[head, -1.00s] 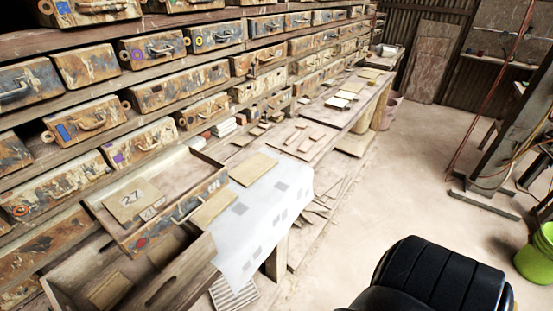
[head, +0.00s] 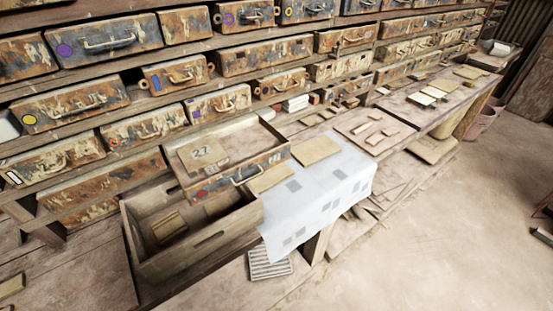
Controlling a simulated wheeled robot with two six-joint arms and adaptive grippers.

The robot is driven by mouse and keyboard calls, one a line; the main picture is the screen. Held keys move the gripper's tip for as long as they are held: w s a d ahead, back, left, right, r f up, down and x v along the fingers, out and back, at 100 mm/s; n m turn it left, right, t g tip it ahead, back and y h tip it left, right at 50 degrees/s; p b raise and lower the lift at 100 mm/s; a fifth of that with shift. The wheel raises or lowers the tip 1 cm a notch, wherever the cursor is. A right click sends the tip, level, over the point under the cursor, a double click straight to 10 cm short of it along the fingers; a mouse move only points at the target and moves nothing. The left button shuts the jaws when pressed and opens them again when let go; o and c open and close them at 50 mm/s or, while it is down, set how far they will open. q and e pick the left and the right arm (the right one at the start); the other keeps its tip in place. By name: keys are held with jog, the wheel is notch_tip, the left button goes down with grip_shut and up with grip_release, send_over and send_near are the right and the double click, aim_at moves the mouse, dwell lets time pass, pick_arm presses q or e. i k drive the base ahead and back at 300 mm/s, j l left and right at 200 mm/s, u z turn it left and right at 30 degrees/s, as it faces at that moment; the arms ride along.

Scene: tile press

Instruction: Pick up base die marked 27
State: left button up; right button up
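The base die marked 27 (head: 203,154) is a flat tan board with dark digits on its face. It lies at the left end of an open drawer-like tray (head: 250,163) with a metal handle and a red mark on its front. The tray rests on the bench above an open wooden box. A second, smaller marking shows near the die's lower edge but is too small to read. Neither of my grippers is in view.
The open wooden box (head: 165,262) holds a small wooden block (head: 170,226). A white patterned sheet (head: 335,185) drapes over the bench edge, with tan boards (head: 316,150) near it. Shelves of worn drawers (head: 75,105) rise behind. Open floor (head: 420,250) lies at the right.

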aim_at(418, 99)
jog(key=i+l+z, duration=0.4)
jog(key=i+l, duration=0.45)
jog(key=l, duration=0.4)
jog(key=i+l+z, duration=0.45)
jog(key=i+l, duration=0.55)
